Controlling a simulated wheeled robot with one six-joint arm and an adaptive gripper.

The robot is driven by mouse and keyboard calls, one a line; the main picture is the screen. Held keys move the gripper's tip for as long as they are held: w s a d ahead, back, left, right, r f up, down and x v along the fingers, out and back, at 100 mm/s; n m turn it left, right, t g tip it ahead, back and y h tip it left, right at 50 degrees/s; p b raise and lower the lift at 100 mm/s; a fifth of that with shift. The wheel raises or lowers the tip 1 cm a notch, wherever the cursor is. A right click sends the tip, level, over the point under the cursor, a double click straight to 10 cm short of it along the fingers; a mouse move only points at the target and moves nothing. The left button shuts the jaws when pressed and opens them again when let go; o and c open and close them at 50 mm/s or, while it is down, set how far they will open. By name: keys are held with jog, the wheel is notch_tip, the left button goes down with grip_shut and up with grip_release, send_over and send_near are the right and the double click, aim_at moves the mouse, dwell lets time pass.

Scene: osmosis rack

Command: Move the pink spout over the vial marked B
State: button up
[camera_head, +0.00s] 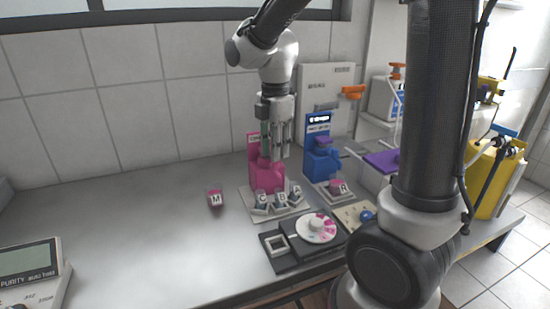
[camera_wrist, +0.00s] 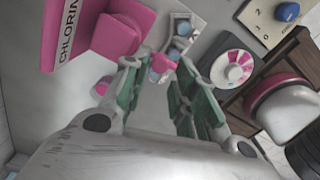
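The pink dispenser (camera_head: 267,176) stands at the back of the bench; in the wrist view its pink body (camera_wrist: 118,36) carries a label reading "CHLORIN", cut off. A small pink part (camera_wrist: 163,65), seemingly the spout, shows among the vials there. The vial marked B (camera_head: 281,200) stands on the tray (camera_head: 290,211) between the vial marked C (camera_head: 262,203) and a third vial (camera_head: 295,193). My gripper (camera_head: 275,155) points down in front of the dispenser, hiding part of it. In the wrist view its green-padded fingers (camera_wrist: 160,72) are apart, with the pink part between their tips; contact cannot be told.
A blue dispenser (camera_head: 321,163) with a vial R (camera_head: 338,188) is to the right. A dial unit (camera_head: 316,228) sits in front. The bench's left side is mostly clear.

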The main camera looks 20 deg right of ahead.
notch_tip(320, 180, up, 8)
jog(key=shift+r, duration=0.2)
dwell(0.4)
